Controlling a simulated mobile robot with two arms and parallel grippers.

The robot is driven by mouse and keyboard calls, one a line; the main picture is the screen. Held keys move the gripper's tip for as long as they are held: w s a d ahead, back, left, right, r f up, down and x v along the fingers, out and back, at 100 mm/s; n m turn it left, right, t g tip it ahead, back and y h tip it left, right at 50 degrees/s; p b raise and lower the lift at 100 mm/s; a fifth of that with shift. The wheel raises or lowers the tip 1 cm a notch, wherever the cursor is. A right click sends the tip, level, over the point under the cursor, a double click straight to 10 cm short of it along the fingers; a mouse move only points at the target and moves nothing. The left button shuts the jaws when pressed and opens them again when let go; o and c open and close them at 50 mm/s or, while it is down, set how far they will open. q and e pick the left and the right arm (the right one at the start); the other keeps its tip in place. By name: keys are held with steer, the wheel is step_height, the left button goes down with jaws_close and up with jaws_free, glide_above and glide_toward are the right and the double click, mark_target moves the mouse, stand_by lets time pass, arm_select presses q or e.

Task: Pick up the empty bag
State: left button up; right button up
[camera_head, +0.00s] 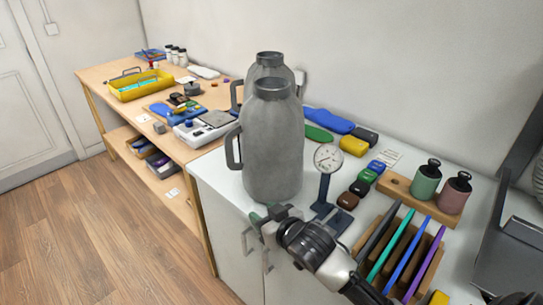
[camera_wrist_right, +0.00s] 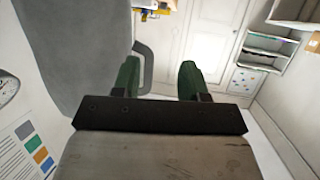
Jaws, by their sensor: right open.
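I cannot make out an empty bag in either view. My right gripper (camera_head: 262,215) is at the front edge of the white cabinet top, low beside a large grey jug. In the right wrist view its two green fingers (camera_wrist_right: 160,78) are apart with nothing between them. The grey jug (camera_head: 270,150) stands upright and partly hides a second grey jug (camera_head: 268,68) behind it. The near jug's body and handle fill the left of the right wrist view (camera_wrist_right: 75,50). My left gripper is not in view.
A dial gauge (camera_head: 328,158) stands right of the jug. A wooden rack (camera_head: 430,268) holds several coloured sheets. Green and pink weights (camera_head: 426,180) sit on a wooden block. A wooden bench (camera_head: 105,92) with a yellow tray (camera_head: 138,90) stands at left. The floor (camera_head: 75,235) is clear.

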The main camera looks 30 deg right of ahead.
steer(key=w+d+r+t+y, duration=0.1)
steer(key=w+r+t+y, duration=0.15)
steer(key=w+r, duration=0.45)
arm_select(q)
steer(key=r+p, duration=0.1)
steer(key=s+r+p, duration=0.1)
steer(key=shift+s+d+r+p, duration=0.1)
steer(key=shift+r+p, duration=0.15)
steer(key=shift+p, duration=0.05)
arm_select(e)
steer(key=x, duration=0.9)
steer(key=shift+w+d+r+n+t+h, duration=0.15)
steer(key=shift+w+r+n+t+h, duration=0.25)
steer(key=shift+r, duration=0.15)
steer(key=shift+s, duration=0.1)
jaws_close()
steer(key=shift+r, duration=0.1)
